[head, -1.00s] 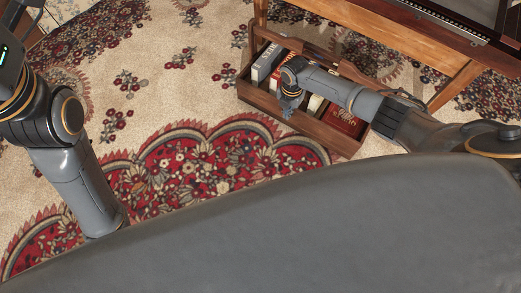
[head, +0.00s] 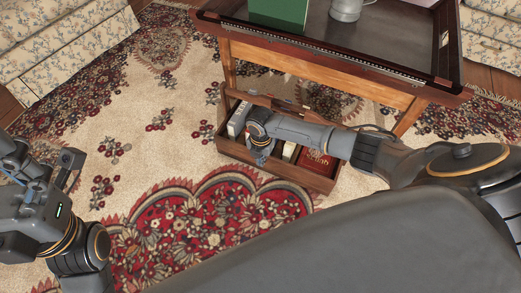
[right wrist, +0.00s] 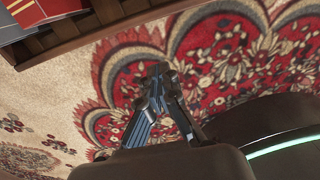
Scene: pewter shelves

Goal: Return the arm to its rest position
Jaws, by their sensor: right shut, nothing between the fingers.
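My right gripper (head: 262,160) hangs from the dark grey right arm, in front of a wooden crate's near side in the head view. In the right wrist view its fingers (right wrist: 158,78) meet at the tips with nothing between them, over the patterned rug. My left gripper (head: 45,175) is at the left edge of the head view. Its knuckle parts show, but its fingertips are not clear. No object is seen in it.
The wooden crate (head: 288,172) holds several books, one red (head: 318,160). Its corner shows in the right wrist view (right wrist: 85,35). Behind it stands a wooden table (head: 330,72) with a green box (head: 279,13) and a metal mug (head: 345,10). The rug (head: 150,100) is clear at left.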

